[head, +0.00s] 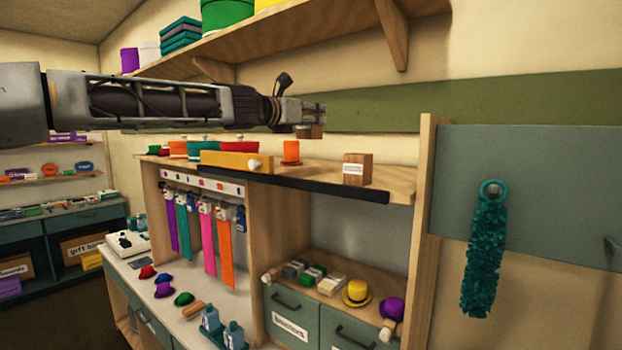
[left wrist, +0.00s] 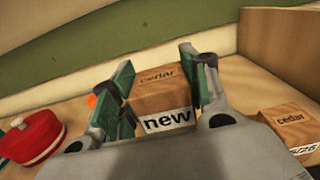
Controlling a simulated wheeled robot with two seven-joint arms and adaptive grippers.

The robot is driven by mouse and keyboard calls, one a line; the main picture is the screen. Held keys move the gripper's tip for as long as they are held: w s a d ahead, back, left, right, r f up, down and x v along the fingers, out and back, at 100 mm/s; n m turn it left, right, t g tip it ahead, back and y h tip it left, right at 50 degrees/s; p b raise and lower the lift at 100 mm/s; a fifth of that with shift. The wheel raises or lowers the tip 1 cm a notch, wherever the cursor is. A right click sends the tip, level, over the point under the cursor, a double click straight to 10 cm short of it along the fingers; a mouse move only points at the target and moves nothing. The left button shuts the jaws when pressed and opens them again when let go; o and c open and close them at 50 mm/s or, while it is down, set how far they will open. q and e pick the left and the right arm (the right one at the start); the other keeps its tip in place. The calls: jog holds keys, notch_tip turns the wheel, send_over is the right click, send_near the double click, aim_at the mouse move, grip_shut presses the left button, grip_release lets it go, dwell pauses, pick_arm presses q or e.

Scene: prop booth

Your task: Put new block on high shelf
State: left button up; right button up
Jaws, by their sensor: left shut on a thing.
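A wooden block (left wrist: 166,97) marked "cedar" with a white "new" label sits between the green-padded fingers of my left gripper (left wrist: 157,68) in the left wrist view. In the head view my left gripper (head: 318,112) reaches in from the left, shut on this block (head: 310,132), which hangs above the upper wooden shelf (head: 325,180). A second wooden block (head: 357,168) stands on that shelf, to the right; in the left wrist view this second block (left wrist: 290,122) shows "cedar" and a partly cut-off label. My right gripper is out of view.
A wall shelf (head: 300,28) with bracket runs above my arm. A wooden side panel (head: 424,200) bounds the right. Bare shelf lies between the orange hat and second block.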

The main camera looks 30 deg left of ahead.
pick_arm(q)
jog(key=shift+f, duration=0.1)
jog(key=shift+f, duration=3.05)
jog(key=shift+f, duration=0.15)
jog(key=shift+f, duration=1.7)
jog(key=shift+f, duration=0.1)
jog(key=o, duration=1)
jog(key=shift+s, duration=0.2)
